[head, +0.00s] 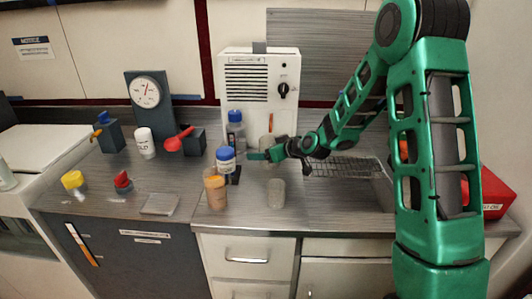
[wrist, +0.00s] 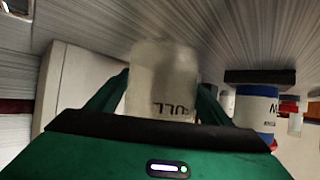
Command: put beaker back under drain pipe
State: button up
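A frosted, clear beaker (head: 267,143) is upright in front of the white machine (head: 245,88), close below the small reddish pipe (head: 270,121) on its front. My gripper (head: 264,154) is at the beaker, with a finger along each side. In the wrist view, which is upside down, the beaker (wrist: 162,80) fills the space between the fingers, and they look shut on it. Dark marking shows on its side. I cannot tell whether its base touches the counter. A second frosted cup (head: 276,192) stands nearer the counter's front edge.
A blue-capped white bottle (head: 226,160), a tall blue-capped bottle (head: 235,130) and an orange-brown jar (head: 216,191) stand close left of my gripper. A wire rack (head: 343,167) lies right, a red box (head: 495,194) beyond. The counter's front right is clear.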

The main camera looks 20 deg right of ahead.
jog(key=shift+o, duration=0.3)
jog(key=shift+r, duration=0.1)
jog(key=shift+s+d+r, duration=0.1)
jog(key=v, duration=1.2)
jog(key=s+d+m+g+h, duration=0.1)
jog(key=s+d+m+g, duration=0.2)
jog(key=s, duration=1)
jog(key=s+d+m+g+h, duration=0.2)
jog(key=s+d+m+g, duration=0.2)
jog(key=s, duration=1)
jog(key=s+d+r+m+g+h, duration=0.1)
jog(key=s+d+m+g, duration=0.3)
jog(key=s, duration=1)
jog(key=d+h, duration=0.1)
jog(key=d, duration=0.2)
jog(key=shift+m, duration=0.4)
jog(key=shift+d+r, duration=0.1)
jog(key=shift+d, duration=0.05)
jog(key=shift+w, duration=0.1)
